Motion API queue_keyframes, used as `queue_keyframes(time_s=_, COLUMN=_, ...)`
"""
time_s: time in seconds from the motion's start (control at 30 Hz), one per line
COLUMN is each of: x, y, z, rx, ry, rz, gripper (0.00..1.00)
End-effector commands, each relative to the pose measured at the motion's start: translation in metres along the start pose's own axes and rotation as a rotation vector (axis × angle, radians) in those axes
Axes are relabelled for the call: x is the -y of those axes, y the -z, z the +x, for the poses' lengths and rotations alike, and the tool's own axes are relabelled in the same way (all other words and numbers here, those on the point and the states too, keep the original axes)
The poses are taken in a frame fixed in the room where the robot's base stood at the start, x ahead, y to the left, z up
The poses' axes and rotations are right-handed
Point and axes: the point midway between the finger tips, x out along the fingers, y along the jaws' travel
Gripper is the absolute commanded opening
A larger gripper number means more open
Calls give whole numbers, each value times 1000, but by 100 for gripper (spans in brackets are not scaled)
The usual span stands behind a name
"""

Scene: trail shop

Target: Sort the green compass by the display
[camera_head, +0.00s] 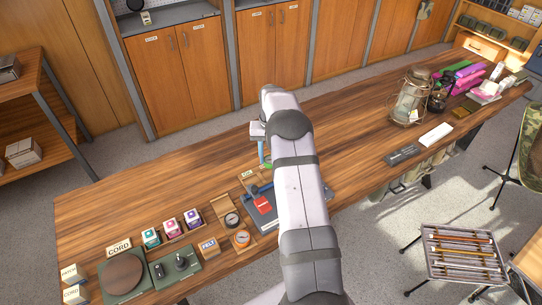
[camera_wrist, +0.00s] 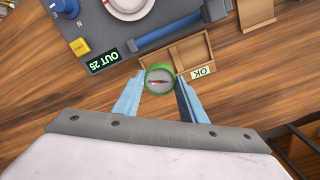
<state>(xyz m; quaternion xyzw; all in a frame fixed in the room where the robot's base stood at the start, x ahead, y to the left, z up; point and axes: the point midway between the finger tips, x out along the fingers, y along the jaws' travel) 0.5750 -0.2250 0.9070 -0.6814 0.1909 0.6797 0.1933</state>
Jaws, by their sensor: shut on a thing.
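The green compass (camera_wrist: 159,80) has a green rim, pale dial and red-tipped needle. My gripper (camera_wrist: 160,86) is shut on it, with a light blue finger on each side, in the wrist view. They are at the edge of a shallow two-compartment wooden tray (camera_wrist: 178,58) labelled OK (camera_wrist: 203,71); I cannot tell the height above it. In the head view my gripper (camera_head: 263,152) is partly behind my arm, and the display is hidden.
Small boxes (camera_head: 171,228) stand farther left. A lantern (camera_head: 408,98) stands to the right. Bare tabletop lies behind.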

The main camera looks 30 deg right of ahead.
Motion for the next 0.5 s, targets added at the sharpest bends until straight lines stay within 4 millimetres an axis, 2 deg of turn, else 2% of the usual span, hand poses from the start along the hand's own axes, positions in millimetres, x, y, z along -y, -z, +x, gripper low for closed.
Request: queue_keyframes(time_s=0.5, x=0, y=0, z=35, rx=1, ry=0, rz=0, gripper=12)
